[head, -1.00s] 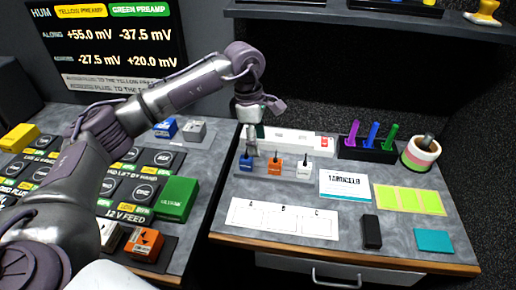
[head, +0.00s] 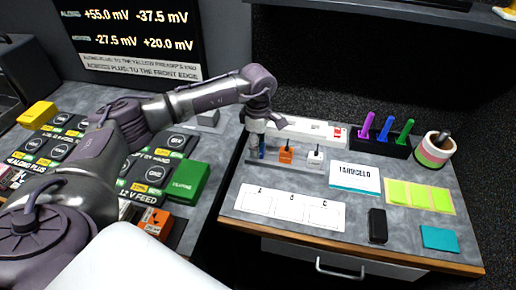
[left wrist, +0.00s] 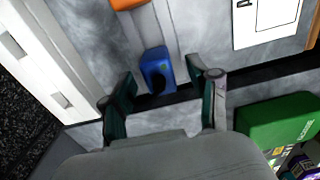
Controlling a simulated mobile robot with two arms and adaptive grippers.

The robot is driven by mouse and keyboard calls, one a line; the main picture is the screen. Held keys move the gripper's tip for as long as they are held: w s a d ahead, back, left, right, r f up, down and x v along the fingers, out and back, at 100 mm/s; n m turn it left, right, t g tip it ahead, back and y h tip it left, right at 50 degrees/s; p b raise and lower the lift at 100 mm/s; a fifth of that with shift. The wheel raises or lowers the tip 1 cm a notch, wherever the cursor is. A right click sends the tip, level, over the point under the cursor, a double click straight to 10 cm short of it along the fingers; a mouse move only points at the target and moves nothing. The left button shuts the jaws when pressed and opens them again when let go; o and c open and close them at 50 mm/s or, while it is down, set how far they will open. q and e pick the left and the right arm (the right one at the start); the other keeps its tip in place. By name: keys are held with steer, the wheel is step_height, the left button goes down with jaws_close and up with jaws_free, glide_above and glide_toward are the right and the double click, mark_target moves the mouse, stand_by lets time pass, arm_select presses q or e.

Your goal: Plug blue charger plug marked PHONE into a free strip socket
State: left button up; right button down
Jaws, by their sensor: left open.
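In the left wrist view the blue plug (left wrist: 157,68) lies between the tips of my left gripper (left wrist: 162,72), which are open with a gap on each side. Its PHONE marking cannot be read. The white power strip (head: 305,129), with a red switch at its right end, lies behind the rail. The strip (left wrist: 50,50) also shows at left in the wrist view. My right gripper is not in view.
An orange plug (head: 286,155) and a white plug (head: 315,160) stand on the rail (head: 295,170) right of the blue one. A paper sheet (head: 290,207) lies in front. A green box (head: 188,181) is to the left. A pen holder (head: 381,145) and tape roll (head: 436,149) are right.

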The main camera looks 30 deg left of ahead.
arm_select(q)
step_height(320, 180, down, 2)
steer(key=shift+f, duration=0.1)
jaws_close()
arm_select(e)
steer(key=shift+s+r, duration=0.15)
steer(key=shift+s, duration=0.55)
